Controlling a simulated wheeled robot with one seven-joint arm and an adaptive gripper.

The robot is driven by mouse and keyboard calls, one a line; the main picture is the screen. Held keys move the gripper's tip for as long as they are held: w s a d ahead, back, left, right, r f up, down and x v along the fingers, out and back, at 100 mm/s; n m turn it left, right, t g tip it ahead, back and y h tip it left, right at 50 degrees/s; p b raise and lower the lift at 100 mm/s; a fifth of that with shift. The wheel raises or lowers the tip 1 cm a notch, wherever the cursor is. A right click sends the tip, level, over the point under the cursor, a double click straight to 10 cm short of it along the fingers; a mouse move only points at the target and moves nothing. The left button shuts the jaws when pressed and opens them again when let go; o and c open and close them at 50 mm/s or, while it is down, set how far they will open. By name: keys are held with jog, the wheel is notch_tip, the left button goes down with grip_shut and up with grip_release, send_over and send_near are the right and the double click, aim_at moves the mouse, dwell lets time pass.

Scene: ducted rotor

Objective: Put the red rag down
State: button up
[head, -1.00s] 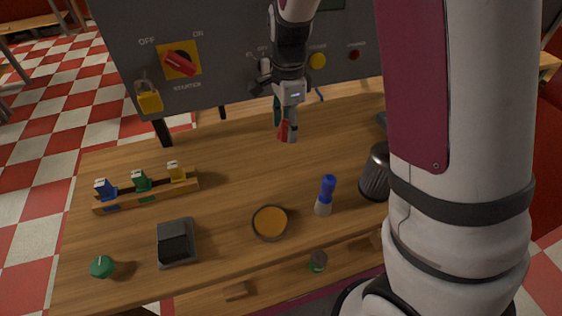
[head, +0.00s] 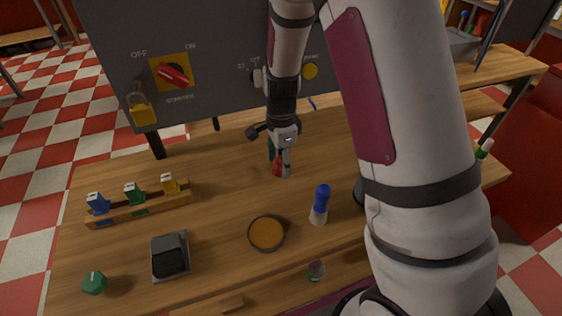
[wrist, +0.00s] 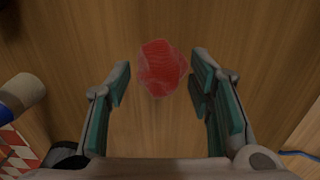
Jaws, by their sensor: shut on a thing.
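The red rag (wrist: 160,68) is a small crumpled bundle at the fingertips of my gripper (wrist: 161,78) in the wrist view, with wood grain behind it. I cannot tell whether the rag touches the bench top.
A rack of coloured tags (head: 137,205) and a dark box (head: 170,257) lie left. The grey switch panel (head: 215,95) rises behind. Bench left of my gripper is clear.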

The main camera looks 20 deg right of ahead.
aim_at(280, 162)
jog(key=shift+f, duration=0.3)
jog(key=o, duration=1.2)
jog(key=shift+c, duration=0.2)
jog(key=shift+f, duration=0.2)
notch_tip(280, 162, up, 14)
jog(key=s+r+n+t, duration=0.2)
jog(key=s+r+n, duration=0.6)
jog(key=s+r, duration=0.35)
jog(key=s+r+n+t, duration=0.1)
jog(key=s+n+t, duration=0.1)
jog(key=s+n, duration=0.8)
jog(key=shift+s+d+r, duration=0.15)
jog(key=shift+s+r, duration=0.15)
jog(key=shift+s, duration=1.55)
